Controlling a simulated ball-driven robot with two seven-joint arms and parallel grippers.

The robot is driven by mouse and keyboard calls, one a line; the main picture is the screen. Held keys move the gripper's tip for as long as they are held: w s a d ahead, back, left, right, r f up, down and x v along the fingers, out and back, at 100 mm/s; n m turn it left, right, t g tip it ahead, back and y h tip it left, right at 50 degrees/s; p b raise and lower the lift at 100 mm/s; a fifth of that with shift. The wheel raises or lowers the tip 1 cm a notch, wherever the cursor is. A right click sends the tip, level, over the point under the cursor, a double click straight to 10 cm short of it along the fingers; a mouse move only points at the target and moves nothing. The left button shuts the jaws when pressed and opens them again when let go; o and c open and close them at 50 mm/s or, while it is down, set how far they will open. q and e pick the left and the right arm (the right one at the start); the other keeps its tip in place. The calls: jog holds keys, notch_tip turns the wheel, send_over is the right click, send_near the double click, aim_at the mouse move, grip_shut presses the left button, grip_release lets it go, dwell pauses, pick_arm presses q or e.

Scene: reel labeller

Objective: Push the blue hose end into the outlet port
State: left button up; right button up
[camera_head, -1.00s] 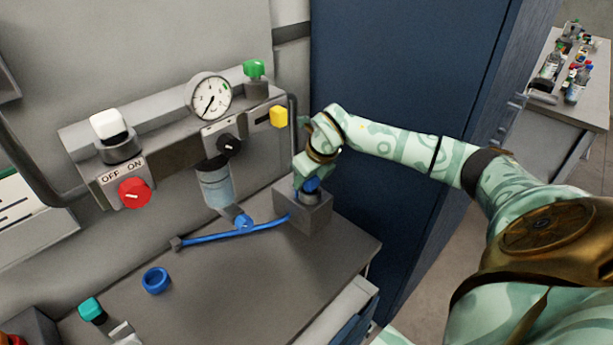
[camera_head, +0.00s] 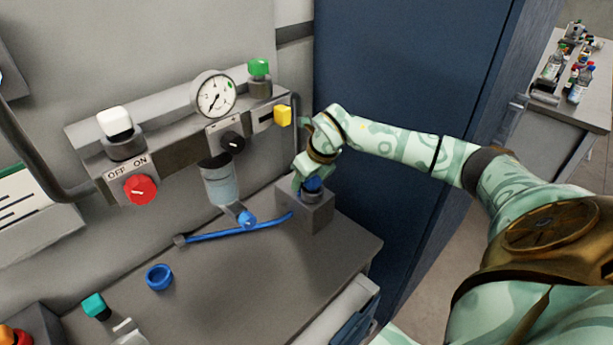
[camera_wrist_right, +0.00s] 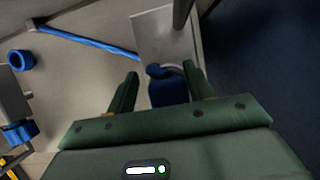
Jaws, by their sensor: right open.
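The blue hose (camera_head: 238,231) lies on the bench between a small grey fitting and a grey block (camera_head: 313,212); it also shows in the right wrist view (camera_wrist_right: 90,42). A short blue piece (camera_head: 313,184) stands at a light ring on top of the block. In the right wrist view this blue piece (camera_wrist_right: 167,92) sits between my fingers. Whether it belongs to the hose, I cannot tell. My right gripper (camera_wrist_right: 160,70) is open around it, with a gap on the left side; in the head view the gripper (camera_head: 308,182) is just above the block. I cannot make out which opening is the outlet port.
A wall unit carries a gauge (camera_head: 214,94), a red OFF/ON knob (camera_head: 141,189) and a clear bowl (camera_head: 220,184) with a blue fitting (camera_head: 246,219) below. A blue ring (camera_head: 159,277) and a teal-capped part (camera_head: 96,306) are on the bench. A dark blue cabinet (camera_head: 400,70) stands behind my right arm.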

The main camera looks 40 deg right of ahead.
jog(key=shift+s+d+f, duration=0.1)
jog(key=shift+d+f, duration=0.2)
jog(key=shift+r, duration=0.15)
jog(key=v, duration=0.3)
jog(key=p+v, duration=0.1)
jog(key=shift+d+r, duration=0.35)
jog(key=v, duration=1.2)
jog(key=shift+a+p, duration=0.45)
jog(key=shift+a, duration=0.2)
jog(key=shift+f, duration=0.1)
